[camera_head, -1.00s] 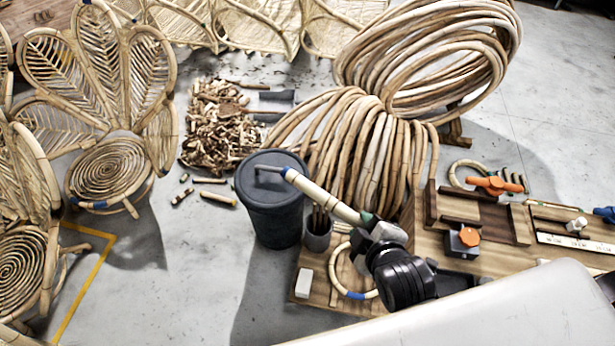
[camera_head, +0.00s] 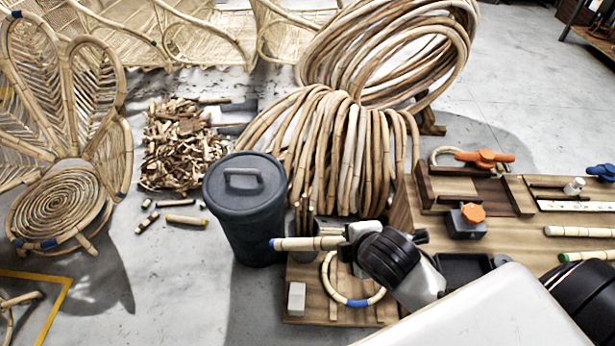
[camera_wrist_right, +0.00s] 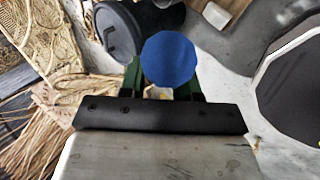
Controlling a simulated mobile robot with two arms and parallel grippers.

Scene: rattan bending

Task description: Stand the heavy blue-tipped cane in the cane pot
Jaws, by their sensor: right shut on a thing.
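The pale cane (camera_head: 312,243) with a blue tip (camera_head: 275,244) is held by my right gripper (camera_head: 350,240). In the head view it lies nearly level across the picture, blue tip to the left. In the right wrist view the blue tip (camera_wrist_right: 169,60) shows end-on between the green fingers. A small grey pot (camera_head: 305,256) with dark brown sticks stands behind the cane and is partly covered by it. The cane appears above or in front of the pot; I cannot tell if they touch. My left gripper is not in view.
A dark lidded bin (camera_head: 246,215) stands left of the pot. A rattan ring (camera_head: 328,296) and a white block (camera_head: 296,299) lie on the low board. Coiled rattan (camera_head: 350,150) is behind.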

